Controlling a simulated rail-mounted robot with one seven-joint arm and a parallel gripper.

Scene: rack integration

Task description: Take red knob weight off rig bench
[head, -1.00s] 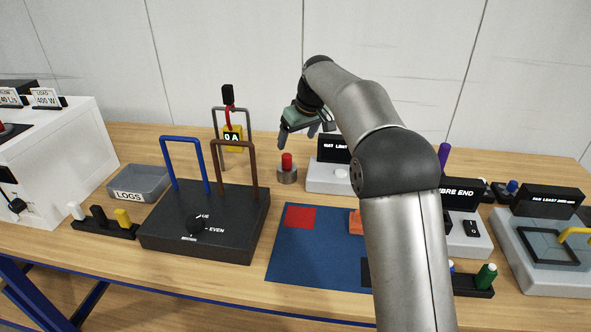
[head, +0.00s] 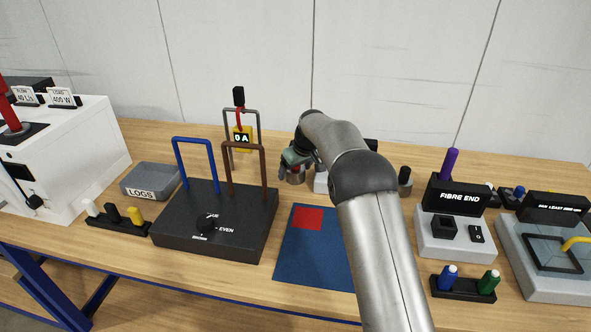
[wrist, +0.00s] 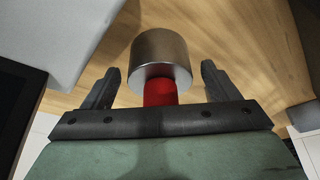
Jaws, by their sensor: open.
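The weight (wrist: 160,58) is a grey metal cylinder with a red knob (wrist: 160,92). In the wrist view it stands on the wooden bench, with the knob between the two fingers of my gripper (wrist: 160,87). The fingers are open, with a gap on each side of the knob. In the head view, my gripper (head: 293,160) is over the weight (head: 295,178) and hides its knob; only part of the metal body shows.
A black box with blue and brown hoops (head: 215,225) stands left of the weight, and a grey LOGS tray (head: 150,182) farther left. A blue mat (head: 310,260) with a red square lies in front. The fibre end unit (head: 455,235) is to the right.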

